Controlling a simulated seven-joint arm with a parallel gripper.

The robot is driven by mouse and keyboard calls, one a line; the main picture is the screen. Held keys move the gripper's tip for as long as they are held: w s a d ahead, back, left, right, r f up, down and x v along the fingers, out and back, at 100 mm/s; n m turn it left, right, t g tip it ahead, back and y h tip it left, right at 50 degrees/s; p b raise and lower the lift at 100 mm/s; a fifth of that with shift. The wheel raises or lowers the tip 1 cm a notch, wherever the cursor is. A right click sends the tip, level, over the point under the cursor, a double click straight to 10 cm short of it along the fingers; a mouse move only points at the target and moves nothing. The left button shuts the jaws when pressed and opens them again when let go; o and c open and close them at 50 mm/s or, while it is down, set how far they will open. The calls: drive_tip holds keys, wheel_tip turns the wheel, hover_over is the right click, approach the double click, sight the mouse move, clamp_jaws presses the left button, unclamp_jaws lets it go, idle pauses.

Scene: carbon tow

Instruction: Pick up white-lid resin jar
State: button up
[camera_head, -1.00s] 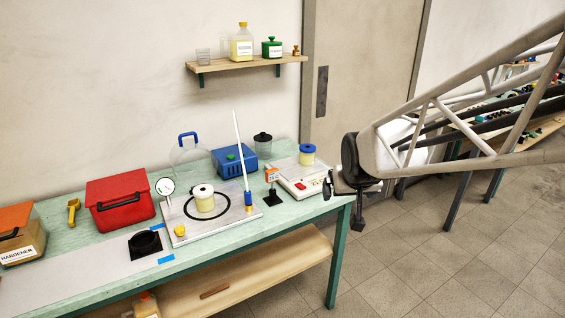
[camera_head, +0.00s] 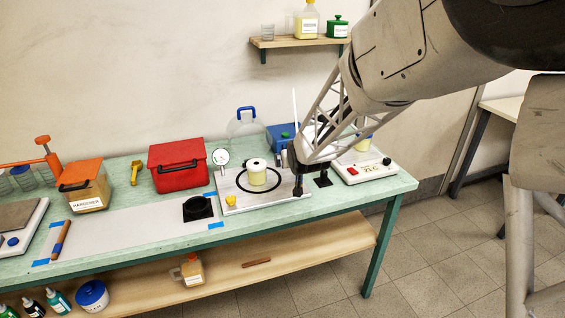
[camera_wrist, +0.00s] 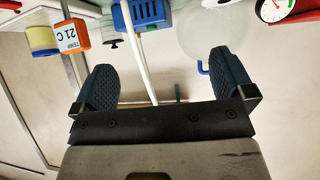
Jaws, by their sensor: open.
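The white-lid resin jar (camera_head: 257,174) has a pale yellow body. It stands upright inside a black ring on a grey plate (camera_head: 230,200) in the head view. My gripper (camera_head: 296,186) is just right of the jar and apart from it, its fingers partly hidden by the wrist. In the wrist view my gripper (camera_wrist: 163,72) is open, with nothing held between the dark ribbed fingers. A thin white rod (camera_wrist: 137,55) crosses the picture between them. I cannot make out the white-lid jar in the wrist view.
Around the plate are a dial gauge (camera_head: 221,157), a yellow piece (camera_head: 230,201), a blue box (camera_wrist: 150,12) and an orange temperature display (camera_wrist: 68,36). A blue-lid jar (camera_wrist: 41,40) is by the display. A red toolbox (camera_head: 177,168) stands left. The grey strip (camera_head: 130,222) is mostly bare.

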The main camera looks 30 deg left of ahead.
drive_tip(key=n+y, duration=0.1)
drive_tip(key=y, duration=0.1)
approach(256, 162)
drive_tip(key=shift+w+a+f, duration=0.35)
drive_tip(key=shift+a+f, duration=0.1)
drive_tip(key=shift+f, duration=0.15)
drive_tip(key=shift+x, duration=1.3)
drive_tip(key=shift+w, duration=0.1)
drive_tip(key=shift+x, duration=2.55)
drive_tip(key=shift+c, duration=0.5)
drive_tip(key=c, duration=1)
drive_tip(key=shift+r, duration=0.2)
